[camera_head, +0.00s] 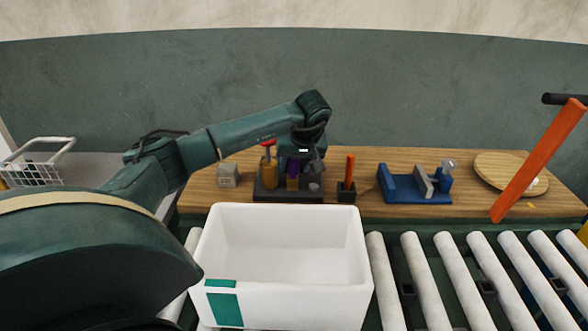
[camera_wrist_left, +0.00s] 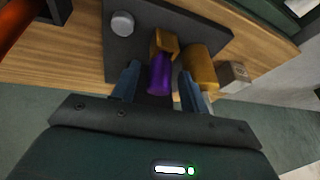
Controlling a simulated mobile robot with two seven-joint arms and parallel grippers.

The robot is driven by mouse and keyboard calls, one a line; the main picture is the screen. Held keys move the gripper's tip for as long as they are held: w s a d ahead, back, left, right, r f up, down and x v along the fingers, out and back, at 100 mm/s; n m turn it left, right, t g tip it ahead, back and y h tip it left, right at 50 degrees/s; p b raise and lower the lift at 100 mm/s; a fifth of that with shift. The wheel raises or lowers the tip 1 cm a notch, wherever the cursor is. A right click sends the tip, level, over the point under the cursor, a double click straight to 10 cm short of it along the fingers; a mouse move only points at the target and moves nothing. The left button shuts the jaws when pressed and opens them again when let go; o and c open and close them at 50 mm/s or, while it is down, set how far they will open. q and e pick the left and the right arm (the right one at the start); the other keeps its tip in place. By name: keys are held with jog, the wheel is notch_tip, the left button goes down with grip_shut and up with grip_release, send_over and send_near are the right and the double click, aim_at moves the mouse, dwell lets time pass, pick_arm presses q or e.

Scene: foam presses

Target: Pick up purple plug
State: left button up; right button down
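The purple plug (camera_wrist_left: 159,76) stands at a gold block (camera_wrist_left: 163,42) on the dark base plate (camera_wrist_left: 122,52). In the head view the plug (camera_head: 292,166) is partly hidden by my left gripper (camera_head: 302,170), which reaches down over the plate from behind. In the left wrist view my left gripper (camera_wrist_left: 158,82) is open, with one blue-grey finger on each side of the plug. A gap shows between each finger and the plug, so no grip is visible. My right gripper is not in view.
A gold cylinder with a red top (camera_head: 268,168) stands close beside the plug. A grey block (camera_head: 228,175), orange-handled tool (camera_head: 348,175), blue vise (camera_head: 400,190) and round board (camera_head: 495,172) share the wooden bench. A white bin (camera_head: 340,235) sits on the rollers in front.

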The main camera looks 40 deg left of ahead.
pick_arm(q)
grip_shut()
jog(key=shift+r, duration=0.15)
